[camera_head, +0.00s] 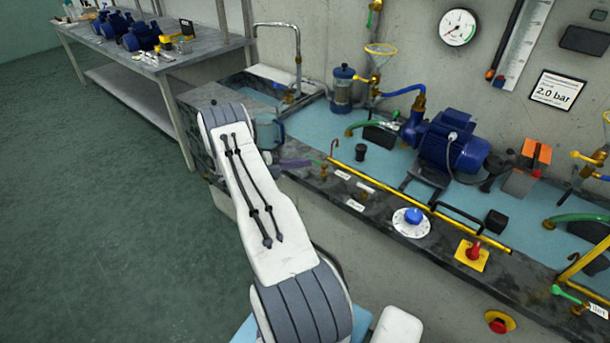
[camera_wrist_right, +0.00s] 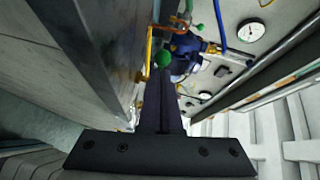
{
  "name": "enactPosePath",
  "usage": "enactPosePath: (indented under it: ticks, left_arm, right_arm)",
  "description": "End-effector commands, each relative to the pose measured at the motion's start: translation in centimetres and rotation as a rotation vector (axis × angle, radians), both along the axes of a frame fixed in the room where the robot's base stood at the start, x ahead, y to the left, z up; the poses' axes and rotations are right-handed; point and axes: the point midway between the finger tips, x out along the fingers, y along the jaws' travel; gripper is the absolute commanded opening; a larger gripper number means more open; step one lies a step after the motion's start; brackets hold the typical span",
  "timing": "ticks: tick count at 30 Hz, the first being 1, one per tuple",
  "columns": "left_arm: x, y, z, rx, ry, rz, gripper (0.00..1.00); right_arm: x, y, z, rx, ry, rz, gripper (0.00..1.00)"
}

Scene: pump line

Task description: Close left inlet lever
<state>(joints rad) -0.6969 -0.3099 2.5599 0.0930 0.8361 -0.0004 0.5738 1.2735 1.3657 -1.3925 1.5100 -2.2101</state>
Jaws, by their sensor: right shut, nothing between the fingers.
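The left inlet valve (camera_head: 324,172) is a small brass fitting on the dark front edge of the bench, left of a white label. A lever with a round green knob (camera_wrist_right: 163,58) shows in the right wrist view, just ahead of my fingertips. My right gripper (camera_head: 309,162) reaches in from the left of the valve, partly behind my white arm. Its dark fingers are shut and empty in the right wrist view (camera_wrist_right: 162,76). The fingertips look very close to the knob; I cannot tell whether they touch. The lever's exact angle is unclear. My left gripper is not in view.
A yellow rail (camera_head: 385,190) runs along the bench front. A blue pump (camera_head: 450,143) stands behind it. A dial with a blue knob (camera_head: 413,216) and a red switch (camera_head: 472,252) are to the right. Another green lever (camera_head: 565,293) is at the far right. Open floor lies left.

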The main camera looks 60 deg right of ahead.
Motion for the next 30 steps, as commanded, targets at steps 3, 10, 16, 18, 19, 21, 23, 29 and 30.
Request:
enactPosePath:
  ticks: [3,10,16,18,19,21,23,29,30]
  left_arm:
    - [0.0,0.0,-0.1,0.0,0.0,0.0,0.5]
    - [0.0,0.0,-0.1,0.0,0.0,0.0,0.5]
    - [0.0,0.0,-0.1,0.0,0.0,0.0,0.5]
    - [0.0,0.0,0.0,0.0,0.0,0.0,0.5]
    - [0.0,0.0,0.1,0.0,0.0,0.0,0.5]
    - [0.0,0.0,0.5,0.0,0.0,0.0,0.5]
    - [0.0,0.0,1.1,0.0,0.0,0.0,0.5]
    - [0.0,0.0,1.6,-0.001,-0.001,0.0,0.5]
    - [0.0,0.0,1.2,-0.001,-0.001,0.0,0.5]
  right_arm:
    - [0.0,-0.1,0.0,-0.001,-0.001,0.001,0.0]
    - [0.0,-0.2,0.0,-0.001,-0.002,0.003,0.0]
    - [0.1,-0.3,0.0,-0.002,-0.002,0.004,0.0]
    - [0.1,-0.2,0.1,-0.002,-0.002,0.005,0.0]
    - [0.1,-0.1,0.1,-0.002,-0.002,0.005,0.0]
    - [0.1,0.3,0.4,-0.001,-0.001,0.005,0.0]
    - [0.2,1.0,0.7,-0.001,0.0,0.005,0.0]
    - [1.4,4.5,0.7,-0.003,-0.002,0.002,0.0]
    - [2.2,5.0,0.8,-0.003,-0.004,0.0,0.0]
